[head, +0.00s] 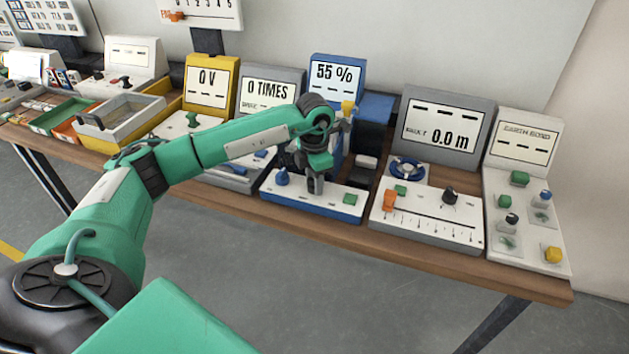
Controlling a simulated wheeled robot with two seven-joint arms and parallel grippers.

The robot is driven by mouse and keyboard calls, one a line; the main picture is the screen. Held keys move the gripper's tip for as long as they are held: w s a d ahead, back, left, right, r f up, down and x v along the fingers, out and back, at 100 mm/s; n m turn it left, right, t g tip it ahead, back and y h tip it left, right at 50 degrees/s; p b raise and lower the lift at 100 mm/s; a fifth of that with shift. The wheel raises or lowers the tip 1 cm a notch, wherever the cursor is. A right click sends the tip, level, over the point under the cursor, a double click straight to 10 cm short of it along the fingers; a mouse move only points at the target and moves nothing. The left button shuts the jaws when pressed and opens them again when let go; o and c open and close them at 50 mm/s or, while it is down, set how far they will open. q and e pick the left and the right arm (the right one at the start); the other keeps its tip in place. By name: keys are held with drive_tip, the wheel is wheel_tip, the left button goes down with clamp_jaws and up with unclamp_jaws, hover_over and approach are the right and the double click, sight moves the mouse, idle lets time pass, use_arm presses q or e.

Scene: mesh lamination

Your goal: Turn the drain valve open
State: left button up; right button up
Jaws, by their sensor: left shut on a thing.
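The station with the blue display reading 55 % (337,75) stands at the middle of the bench. Its white and blue control panel (325,203) carries a blue knob (282,177) at the left and a green button (350,199) at the right. My left gripper (315,188) points down at this panel between the knob and the button. It is shut on a control there, which I take to be the drain valve; the fingers hide it, so its angle cannot be told. My right gripper is not in view.
To the right stand a grey station reading 0.0 m (445,130) with a slider panel and a white station (525,150) with several buttons. To the left are a 0 TIMES station (268,95), a yellow 0 V station (208,85) and trays (120,120). My left arm crosses the bench's front edge.

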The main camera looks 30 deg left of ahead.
use_arm(q)
drive_tip(key=shift+r, duration=0.1)
drive_tip(key=o, duration=1)
wheel_tip(320, 180, up, 14)
drive_tip(key=b, duration=0.1)
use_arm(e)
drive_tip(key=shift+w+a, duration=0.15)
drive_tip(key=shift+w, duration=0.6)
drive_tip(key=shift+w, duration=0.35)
